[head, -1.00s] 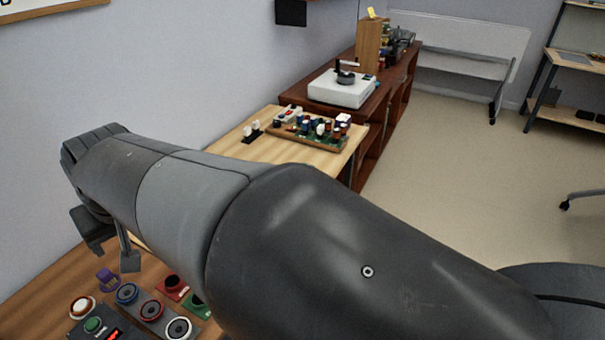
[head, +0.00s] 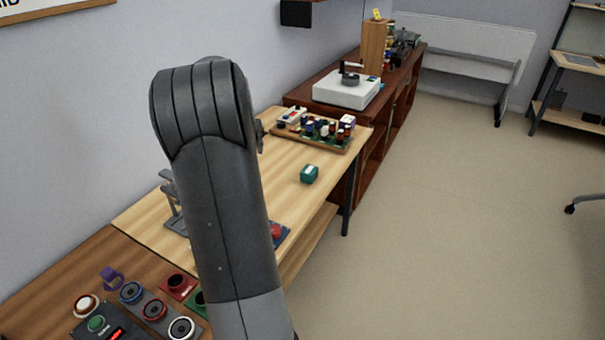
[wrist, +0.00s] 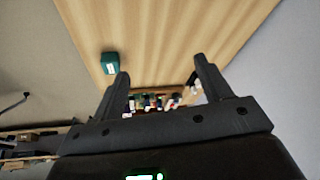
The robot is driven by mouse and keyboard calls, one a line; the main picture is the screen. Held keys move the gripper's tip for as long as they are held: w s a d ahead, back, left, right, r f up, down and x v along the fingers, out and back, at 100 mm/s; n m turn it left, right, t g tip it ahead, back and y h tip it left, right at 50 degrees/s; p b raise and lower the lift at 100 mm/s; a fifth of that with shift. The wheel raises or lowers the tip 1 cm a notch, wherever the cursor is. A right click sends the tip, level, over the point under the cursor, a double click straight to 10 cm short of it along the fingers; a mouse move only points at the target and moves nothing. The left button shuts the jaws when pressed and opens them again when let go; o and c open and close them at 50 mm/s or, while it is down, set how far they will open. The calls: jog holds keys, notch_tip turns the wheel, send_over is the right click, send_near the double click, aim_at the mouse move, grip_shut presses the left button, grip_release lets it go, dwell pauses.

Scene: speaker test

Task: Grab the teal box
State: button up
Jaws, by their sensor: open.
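The teal box (head: 309,174) stands on the light wooden table, near its right edge, with a pale patch on top. In the wrist view the teal box (wrist: 110,63) is at upper left, just beyond and left of the left fingertip. My gripper (wrist: 160,74) is open with nothing between its fingers. The box is outside the fingers and apart from them. In the head view my arm hides most of the gripper.
A board with several small parts (head: 337,146) lies at the table's far end. A white device (head: 346,91) sits on the dark cabinet behind. A red-topped object (head: 277,231) is partly hidden by my arm. Buttons (head: 96,323) stand at front left. Bare table surrounds the box.

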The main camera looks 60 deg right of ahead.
aim_at(308, 172)
jog(key=s+d+f+m, duration=0.1)
jog(key=s+d+f, duration=0.2)
jog(key=d+f, duration=0.2)
jog(key=s+d+f+m+g, duration=0.1)
jog(key=s+d+f, duration=0.2)
jog(key=d+f, duration=0.3)
jog(key=s+d+f+m+g, duration=0.1)
jog(key=s+d+f, duration=0.2)
jog(key=d+f, duration=0.3)
jog(key=shift+s+d+m+h, duration=0.15)
jog(key=shift+s+d, duration=0.05)
jog(key=shift+d, duration=0.6)
jog(key=shift+s+d+m+h, duration=0.15)
jog(key=shift+d, duration=0.6)
jog(key=shift+x, duration=3)
jog(key=shift+d, duration=0.1)
jog(key=shift+c, duration=0.5)
jog(key=c, duration=1)
jog(key=shift+r, duration=0.15)
